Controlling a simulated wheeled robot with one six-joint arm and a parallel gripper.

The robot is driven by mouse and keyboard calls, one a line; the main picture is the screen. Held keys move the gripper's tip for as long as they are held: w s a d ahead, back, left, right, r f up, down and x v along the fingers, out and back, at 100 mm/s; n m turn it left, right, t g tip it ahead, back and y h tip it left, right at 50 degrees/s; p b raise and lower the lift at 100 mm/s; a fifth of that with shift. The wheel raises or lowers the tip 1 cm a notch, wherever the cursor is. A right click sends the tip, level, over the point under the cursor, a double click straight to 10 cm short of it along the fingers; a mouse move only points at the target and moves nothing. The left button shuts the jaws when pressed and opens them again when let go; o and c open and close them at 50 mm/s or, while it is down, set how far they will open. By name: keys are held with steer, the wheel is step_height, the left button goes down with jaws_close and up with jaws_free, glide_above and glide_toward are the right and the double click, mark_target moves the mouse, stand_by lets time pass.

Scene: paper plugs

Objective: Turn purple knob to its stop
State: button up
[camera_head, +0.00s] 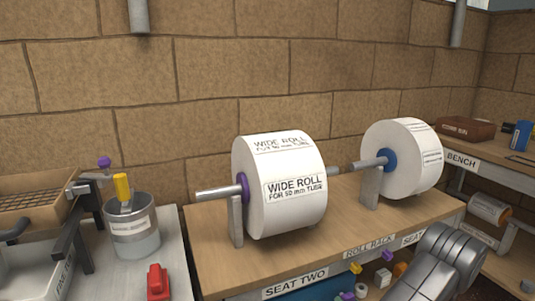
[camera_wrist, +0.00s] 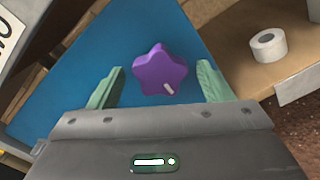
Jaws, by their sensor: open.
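The purple knob (camera_wrist: 160,68) is star-shaped, with a short white mark near its lower edge. It shows in the wrist view on a blue panel (camera_wrist: 60,95). My gripper (camera_wrist: 161,71) is open, its two green fingers on the left and right of the knob, with gaps on both sides. I cannot tell whether the fingertips reach down to the knob's depth. In the head view the gripper and this knob do not show; only my grey arm appears at the lower right.
In the wrist view a small white roll (camera_wrist: 268,45) sits on a wooden shelf (camera_wrist: 225,35) to the right. In the head view two wide rolls (camera_head: 270,215) (camera_head: 432,160) stand on a rack. A grey can (camera_head: 132,235) and a red object (camera_head: 158,283) are on the left.

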steer(key=v, duration=0.4)
stand_by(0.3)
steer(key=shift+m+p, duration=3)
steer(key=shift+m, duration=3.1)
steer(key=shift+w, duration=0.15)
steer(key=shift+x, duration=1.95)
